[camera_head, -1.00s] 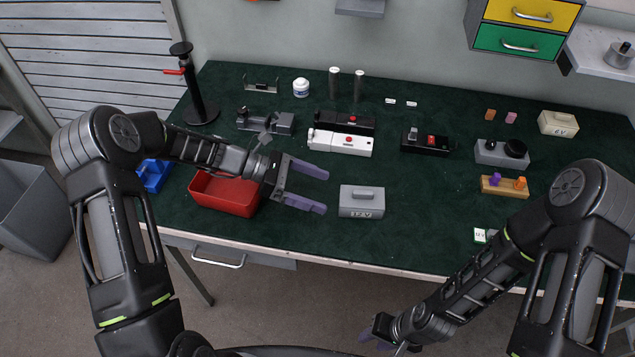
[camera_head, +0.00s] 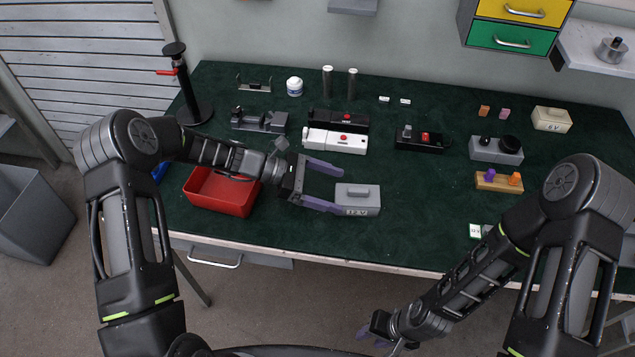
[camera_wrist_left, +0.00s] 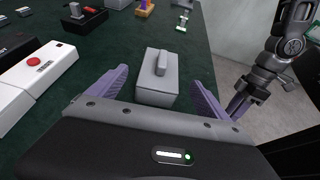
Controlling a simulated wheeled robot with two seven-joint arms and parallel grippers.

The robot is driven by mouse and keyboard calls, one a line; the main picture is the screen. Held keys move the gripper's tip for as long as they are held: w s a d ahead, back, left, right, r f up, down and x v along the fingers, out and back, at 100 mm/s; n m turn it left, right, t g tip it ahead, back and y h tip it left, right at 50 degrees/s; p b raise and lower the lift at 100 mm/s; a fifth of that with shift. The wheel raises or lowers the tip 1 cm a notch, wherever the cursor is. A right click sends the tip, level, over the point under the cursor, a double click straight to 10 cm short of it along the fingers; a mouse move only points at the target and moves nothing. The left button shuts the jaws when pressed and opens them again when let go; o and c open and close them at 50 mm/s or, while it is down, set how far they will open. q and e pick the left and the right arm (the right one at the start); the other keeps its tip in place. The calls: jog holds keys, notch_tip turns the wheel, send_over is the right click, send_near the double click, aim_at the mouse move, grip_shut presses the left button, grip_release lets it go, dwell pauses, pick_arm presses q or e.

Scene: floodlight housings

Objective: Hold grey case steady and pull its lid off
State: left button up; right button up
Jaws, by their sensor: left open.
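The grey case (camera_head: 360,203) sits upright on the green table mat near its front edge, with dark lettering on its front. Its lid (camera_head: 358,190) is on top and has a raised bar handle. My left gripper (camera_head: 329,187) is open at the left side of the case. In the left wrist view the case (camera_wrist_left: 156,92) lies ahead between the two spread purple fingers (camera_wrist_left: 158,95), which do not close on it. My right gripper (camera_head: 376,328) hangs low in front of the table, away from the case; its jaw opening is too small to make out.
A red bin (camera_head: 221,191) stands left of the case, under my left arm. White (camera_head: 334,141) and black housings lie behind. A wooden block with pegs (camera_head: 498,182) and a grey box (camera_head: 496,150) stand to the right. The mat right of the case is clear.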

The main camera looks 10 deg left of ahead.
aim_at(347, 193)
pick_arm(q)
jog(key=x, duration=0.7)
jog(key=shift+d, duration=0.1)
jog(key=shift+c, duration=0.3)
jog(key=c, duration=1.4)
jog(key=o, duration=1.5)
jog(key=shift+c, duration=0.2)
jog(key=v, duration=1.2)
